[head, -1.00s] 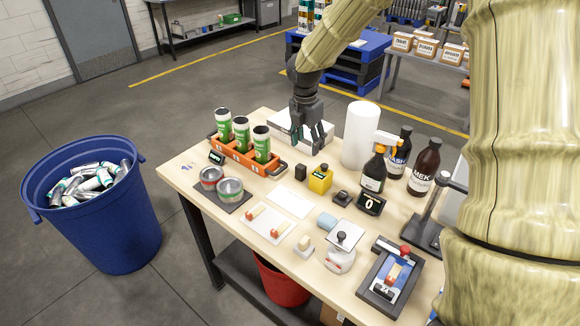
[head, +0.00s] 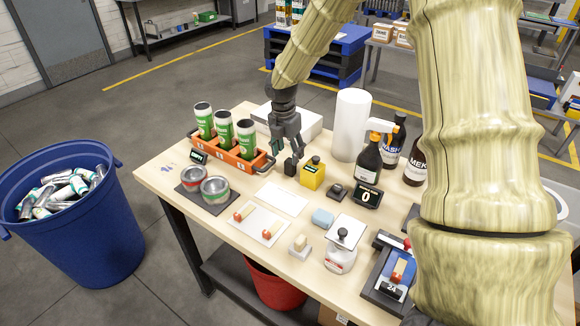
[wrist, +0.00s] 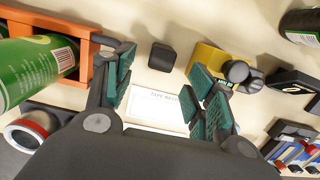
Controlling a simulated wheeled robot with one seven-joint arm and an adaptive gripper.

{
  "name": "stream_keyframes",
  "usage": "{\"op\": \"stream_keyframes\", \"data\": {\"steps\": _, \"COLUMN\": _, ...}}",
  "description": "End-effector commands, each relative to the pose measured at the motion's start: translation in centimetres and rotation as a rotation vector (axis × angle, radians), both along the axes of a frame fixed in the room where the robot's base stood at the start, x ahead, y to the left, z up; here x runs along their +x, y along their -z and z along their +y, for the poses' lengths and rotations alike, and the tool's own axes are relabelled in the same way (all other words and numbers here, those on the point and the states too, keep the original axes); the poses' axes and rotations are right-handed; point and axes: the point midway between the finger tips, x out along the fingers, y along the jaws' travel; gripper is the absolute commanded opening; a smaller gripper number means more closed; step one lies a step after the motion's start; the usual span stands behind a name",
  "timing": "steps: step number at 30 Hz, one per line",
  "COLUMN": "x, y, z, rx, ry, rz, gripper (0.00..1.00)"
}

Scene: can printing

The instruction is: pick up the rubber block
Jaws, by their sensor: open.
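A small black block (head: 290,167), which looks like the rubber block, stands on the table just left of a yellow box. It also shows in the wrist view (wrist: 162,57), with bare table around it. My gripper (head: 286,152) is open and empty, pointing down just above the block, and partly covers its top in the head view. In the wrist view, the teal finger pads of my gripper (wrist: 160,85) are spread wide. The block lies beyond the tips, roughly in line with the gap between them, touching neither.
The yellow box (head: 312,173) is close on the right. The orange rack (head: 236,160) with green cans is on the left. A white card (head: 281,198) lies in front. A white paper roll (head: 350,125) and bottles (head: 368,160) stand behind to the right.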

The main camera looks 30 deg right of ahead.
Motion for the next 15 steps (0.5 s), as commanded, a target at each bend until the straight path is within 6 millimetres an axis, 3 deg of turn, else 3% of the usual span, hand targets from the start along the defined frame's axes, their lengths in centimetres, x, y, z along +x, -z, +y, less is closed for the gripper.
{"op": "stream_keyframes", "data": {"steps": 15, "x": 0.2, "y": 3.1, "z": -0.8, "rx": 0.0, "ry": 0.001, "rz": 0.001, "gripper": 0.55}}
